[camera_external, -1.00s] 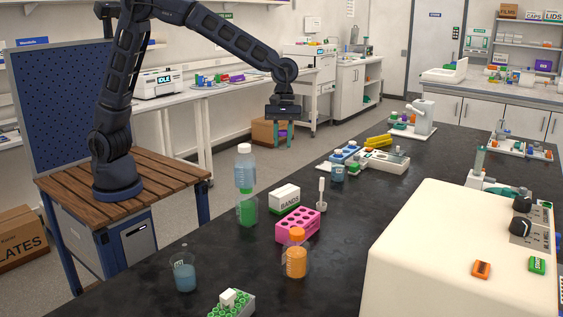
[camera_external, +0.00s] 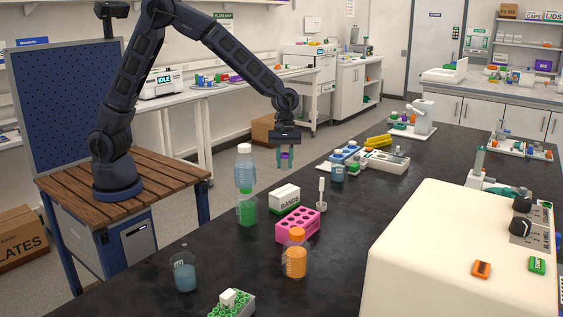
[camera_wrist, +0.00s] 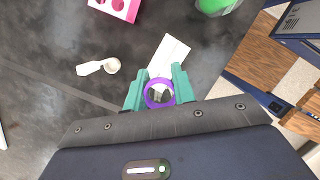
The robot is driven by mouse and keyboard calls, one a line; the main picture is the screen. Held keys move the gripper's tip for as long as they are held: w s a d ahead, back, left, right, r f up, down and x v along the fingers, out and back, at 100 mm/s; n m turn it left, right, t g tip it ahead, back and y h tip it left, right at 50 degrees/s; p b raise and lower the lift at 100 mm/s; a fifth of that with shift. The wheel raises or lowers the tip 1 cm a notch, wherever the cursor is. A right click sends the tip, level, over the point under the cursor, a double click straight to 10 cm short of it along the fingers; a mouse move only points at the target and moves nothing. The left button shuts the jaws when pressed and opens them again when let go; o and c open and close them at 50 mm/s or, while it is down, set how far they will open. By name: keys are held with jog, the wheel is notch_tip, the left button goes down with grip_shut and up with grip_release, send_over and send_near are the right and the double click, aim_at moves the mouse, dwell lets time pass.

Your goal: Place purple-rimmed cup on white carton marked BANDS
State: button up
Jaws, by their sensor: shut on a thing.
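My gripper (camera_external: 287,155) hangs above the black bench, behind and above the white carton marked BANDS (camera_external: 284,199). Its teal fingers are shut on the purple-rimmed cup (camera_wrist: 158,93), whose round rim faces the wrist camera. In the external view only a small purple part of the cup (camera_external: 285,156) shows between the fingers. The carton has a green lower band and stands on the bench. In the wrist view the carton's white top (camera_wrist: 172,52) lies just beyond the cup, partly hidden by the fingers and cup. The cup is apart from the carton.
A pink rack (camera_external: 297,224) stands right of the carton, and a green-filled bottle (camera_external: 247,210) stands to its left. A white scoop (camera_external: 321,194) is to the right. An orange-capped container (camera_external: 296,260) is nearer the camera. Bare bench lies behind the carton.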

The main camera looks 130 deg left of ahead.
aim_at(285, 192)
jog(key=shift+f, duration=3.9)
jog(key=shift+f, duration=0.15)
jog(key=o, duration=1)
jog(key=shift+c, duration=0.2)
